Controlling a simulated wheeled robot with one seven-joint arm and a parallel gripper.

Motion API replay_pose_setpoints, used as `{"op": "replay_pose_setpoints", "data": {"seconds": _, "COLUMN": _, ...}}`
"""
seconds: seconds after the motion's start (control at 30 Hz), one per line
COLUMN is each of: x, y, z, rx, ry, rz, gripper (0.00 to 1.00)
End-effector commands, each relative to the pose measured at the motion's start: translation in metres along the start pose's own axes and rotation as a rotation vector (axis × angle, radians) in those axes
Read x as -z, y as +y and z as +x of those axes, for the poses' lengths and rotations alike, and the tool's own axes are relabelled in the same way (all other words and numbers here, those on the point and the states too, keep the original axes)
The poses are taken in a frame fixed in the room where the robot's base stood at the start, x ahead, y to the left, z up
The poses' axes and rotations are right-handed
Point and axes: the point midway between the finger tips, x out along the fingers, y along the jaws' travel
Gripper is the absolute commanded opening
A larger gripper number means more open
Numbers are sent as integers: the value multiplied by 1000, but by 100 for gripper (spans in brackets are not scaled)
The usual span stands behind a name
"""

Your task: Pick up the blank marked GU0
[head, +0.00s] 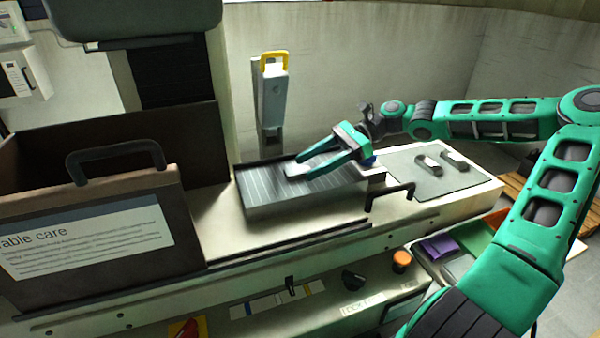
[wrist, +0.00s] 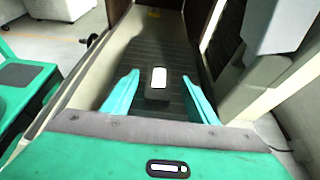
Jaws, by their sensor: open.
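My gripper (head: 300,166) is open above the ribbed grey plate (head: 262,196) in the head view. In the wrist view, its two teal fingers (wrist: 160,82) stand apart on either side of a small dark block (wrist: 157,94) with a white top label. The block lies on the dark ribbed surface, with gaps to both fingers. In the head view only a pale bit of it (head: 292,169) shows by the fingertips. Two similar small blocks lie on the grey mat to the right, a nearer one (head: 429,165) and a farther one (head: 454,161). No marking is readable on any.
A large dark box with a handle and a printed panel (head: 85,237) stands left of the plate. A grey upright unit with a yellow handle (head: 273,92) stands behind it. A black handle (head: 390,194) rises at the plate's right. The grey mat (head: 412,183) has bare room.

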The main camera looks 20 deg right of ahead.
Motion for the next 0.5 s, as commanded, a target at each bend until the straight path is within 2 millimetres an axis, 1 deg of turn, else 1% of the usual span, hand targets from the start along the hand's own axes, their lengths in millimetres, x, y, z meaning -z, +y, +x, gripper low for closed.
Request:
{"op": "replay_pose_setpoints", "data": {"seconds": 0.03, "x": 0, "y": 0, "z": 5, "rx": -1, "ry": 0, "rz": 0, "gripper": 53}}
{"op": "replay_pose_setpoints", "data": {"seconds": 0.13, "x": 0, "y": 0, "z": 11, "rx": 0, "ry": 0, "rz": 0, "gripper": 53}}
{"op": "replay_pose_setpoints", "data": {"seconds": 0.37, "x": 0, "y": 0, "z": 13, "rx": 0, "ry": 1, "rz": 0, "gripper": 53}}
{"op": "replay_pose_setpoints", "data": {"seconds": 0.47, "x": 0, "y": 0, "z": 13, "rx": 0, "ry": 1, "rz": 0, "gripper": 32}}
{"op": "replay_pose_setpoints", "data": {"seconds": 0.5, "x": 0, "y": 0, "z": 13, "rx": 0, "ry": 1, "rz": 0, "gripper": 22}}
